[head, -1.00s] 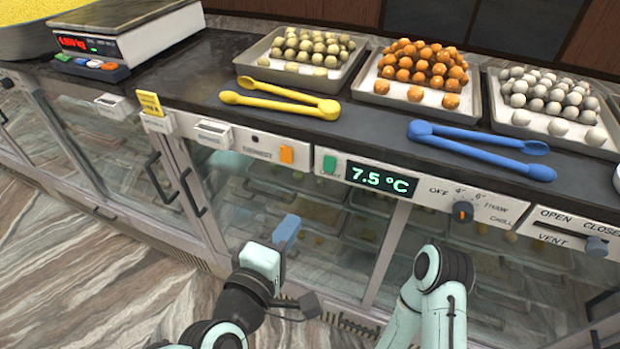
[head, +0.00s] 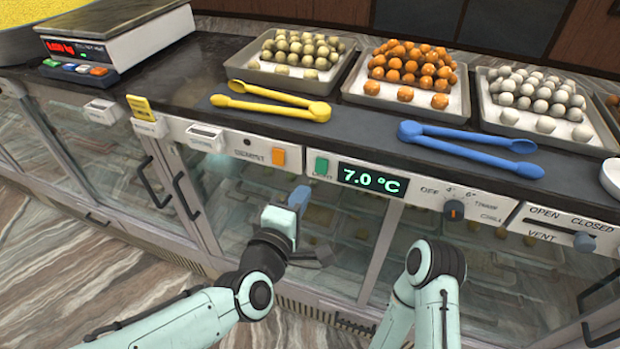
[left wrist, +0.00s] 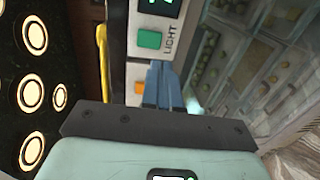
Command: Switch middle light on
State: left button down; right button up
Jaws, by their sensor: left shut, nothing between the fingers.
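A green switch (head: 321,166) sits on the white panel just left of the green temperature display (head: 371,180), which reads 7.0 °C. In the left wrist view the green switch (left wrist: 150,39) has the word LIGHT beside it. An orange switch (head: 279,156) is further left on the neighbouring panel, and it also shows in the left wrist view (left wrist: 139,87). My left gripper (head: 300,196) has blue fingers, shut and empty, below the panel between the two switches, apparently clear of both. The fingers also show in the left wrist view (left wrist: 163,78). My right arm shows, but its gripper does not.
A dial (head: 454,210) and a vent slider (head: 584,241) are on the panels to the right. Yellow tongs (head: 270,98) and blue tongs (head: 470,140) lie on the dark counter above. Door handles (head: 187,196) stick out at the lower left. Glass fronts lie below the panels.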

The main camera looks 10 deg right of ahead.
aim_at(321, 166)
pick_arm(q)
jog(key=p+x, duration=0.1)
jog(key=x, duration=0.4)
jog(key=shift+w+d, duration=0.1)
jog(key=shift+w, duration=0.15)
pick_arm(e)
jog(key=shift+w+r, duration=0.4)
jog(key=shift+r, duration=0.4)
